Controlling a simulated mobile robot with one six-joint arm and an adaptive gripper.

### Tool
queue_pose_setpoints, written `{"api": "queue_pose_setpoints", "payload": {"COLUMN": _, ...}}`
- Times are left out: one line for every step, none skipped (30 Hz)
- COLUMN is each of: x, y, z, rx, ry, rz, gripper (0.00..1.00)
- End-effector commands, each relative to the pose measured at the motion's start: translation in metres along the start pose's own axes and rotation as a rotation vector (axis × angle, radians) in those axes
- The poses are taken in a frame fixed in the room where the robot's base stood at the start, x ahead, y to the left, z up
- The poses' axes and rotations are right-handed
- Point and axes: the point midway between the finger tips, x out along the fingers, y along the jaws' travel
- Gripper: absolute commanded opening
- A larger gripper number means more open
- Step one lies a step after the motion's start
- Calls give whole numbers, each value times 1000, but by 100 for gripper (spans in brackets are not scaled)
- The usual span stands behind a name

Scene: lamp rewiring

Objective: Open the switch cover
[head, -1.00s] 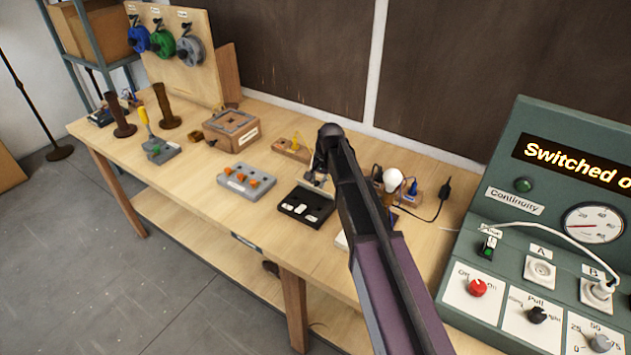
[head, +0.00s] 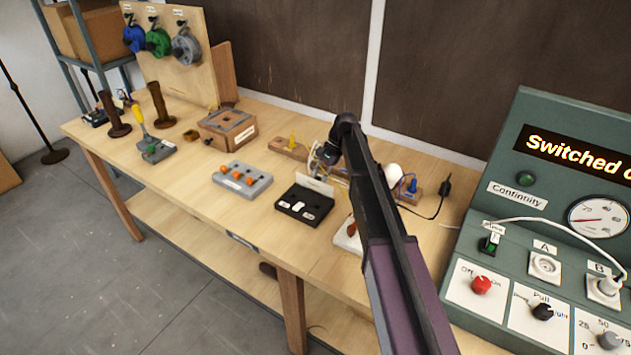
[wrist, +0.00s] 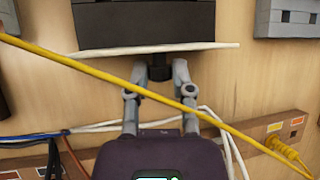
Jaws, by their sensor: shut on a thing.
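The switch's black base (head: 305,206) lies on the bench with small white parts showing on top. Its thin pale cover (head: 315,186) stands raised along the back edge of the base. In the wrist view the cover (wrist: 110,51) shows edge-on as a pale strip, with the black base (wrist: 145,22) beyond it. My gripper (head: 325,156) is at the back of the cover. In the wrist view my gripper (wrist: 158,72) is shut on a small black knob (wrist: 158,71) at the near side of the cover. In the head view my arm hides part of this area.
A yellow cable (wrist: 100,73) crosses the wrist view close to my fingers. White wires run beside them. A grey block with orange parts (head: 242,180) lies left of the base. A lamp bulb (head: 393,175) stands behind my arm. A green test panel (head: 560,200) is on the right.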

Motion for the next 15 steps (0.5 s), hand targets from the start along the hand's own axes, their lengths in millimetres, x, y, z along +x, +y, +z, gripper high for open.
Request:
{"api": "queue_pose_setpoints", "payload": {"x": 1, "y": -2, "z": -7, "rx": 5, "ry": -20, "rz": -7, "gripper": 0}}
{"api": "queue_pose_setpoints", "payload": {"x": 1, "y": -2, "z": -7, "rx": 8, "ry": -32, "rz": -8, "gripper": 0}}
{"api": "queue_pose_setpoints", "payload": {"x": 1, "y": -1, "z": -7, "rx": 12, "ry": -47, "rz": -9, "gripper": 0}}
{"api": "queue_pose_setpoints", "payload": {"x": 1, "y": -2, "z": -7, "rx": 14, "ry": -57, "rz": -11, "gripper": 0}}
{"api": "queue_pose_setpoints", "payload": {"x": 1, "y": -1, "z": -7, "rx": 15, "ry": -65, "rz": -11, "gripper": 0}}
{"api": "queue_pose_setpoints", "payload": {"x": 0, "y": -1, "z": -7, "rx": 17, "ry": -74, "rz": -11, "gripper": 0}}
{"api": "queue_pose_setpoints", "payload": {"x": 0, "y": -1, "z": -7, "rx": 18, "ry": -80, "rz": -12, "gripper": 0}}
{"api": "queue_pose_setpoints", "payload": {"x": 0, "y": -1, "z": -7, "rx": 19, "ry": -84, "rz": -13, "gripper": 0}}
{"api": "queue_pose_setpoints", "payload": {"x": 0, "y": -1, "z": -7, "rx": 19, "ry": -88, "rz": -14, "gripper": 0}}
{"api": "queue_pose_setpoints", "payload": {"x": 0, "y": -2, "z": -7, "rx": 20, "ry": -91, "rz": -14, "gripper": 0}}
{"api": "queue_pose_setpoints", "payload": {"x": -1, "y": -2, "z": -6, "rx": 20, "ry": -92, "rz": -14, "gripper": 0}}
{"api": "queue_pose_setpoints", "payload": {"x": -1, "y": -2, "z": -6, "rx": 20, "ry": -93, "rz": -15, "gripper": 0}}
{"api": "queue_pose_setpoints", "payload": {"x": -1, "y": -2, "z": -6, "rx": 21, "ry": -94, "rz": -15, "gripper": 0}}
{"api": "queue_pose_setpoints", "payload": {"x": -1, "y": -2, "z": -6, "rx": 21, "ry": -94, "rz": -15, "gripper": 0}}
{"api": "queue_pose_setpoints", "payload": {"x": -1, "y": -2, "z": -6, "rx": 21, "ry": -93, "rz": -15, "gripper": 0}}
